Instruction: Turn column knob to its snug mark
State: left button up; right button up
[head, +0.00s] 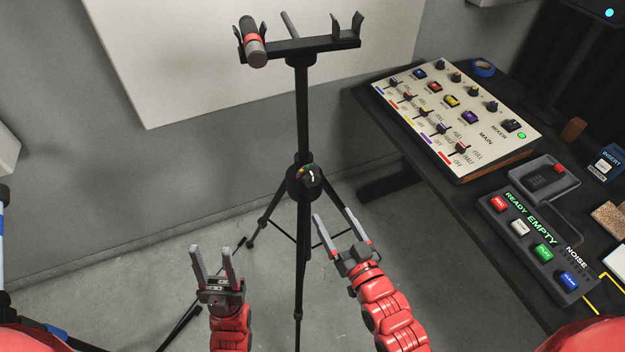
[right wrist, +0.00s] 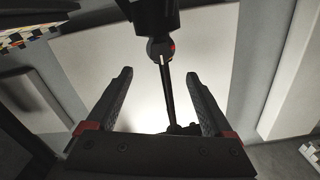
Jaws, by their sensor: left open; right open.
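The column knob (head: 314,176) is black with a white pointer line, on the collar partway up a black tripod stand (head: 302,110). A coloured scale of green, yellow and red shows at the collar's left; which mark the pointer meets is too small to tell. My left gripper (head: 210,248) is open and empty, lower left of the stand.
A microphone (head: 252,45) rests in the left holder of the stand's top bar. A dark table at right carries a mixer (head: 460,115) and a button box (head: 535,240). A white panel (head: 200,60) is behind the stand. The floor left of the stand is mostly clear.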

aim_at(313, 182)
jog(key=p+x, duration=0.1)
jog(key=x, duration=0.4)
jog(key=p+x, duration=0.1)
jog(key=x, duration=0.5)
jog(key=shift+w+a+r, duration=0.15)
jog(key=shift+w+r, duration=0.1)
jog(key=shift+w+a+f, duration=0.1)
jog(key=shift+w+a, duration=0.15)
jog(key=shift+w, duration=0.3)
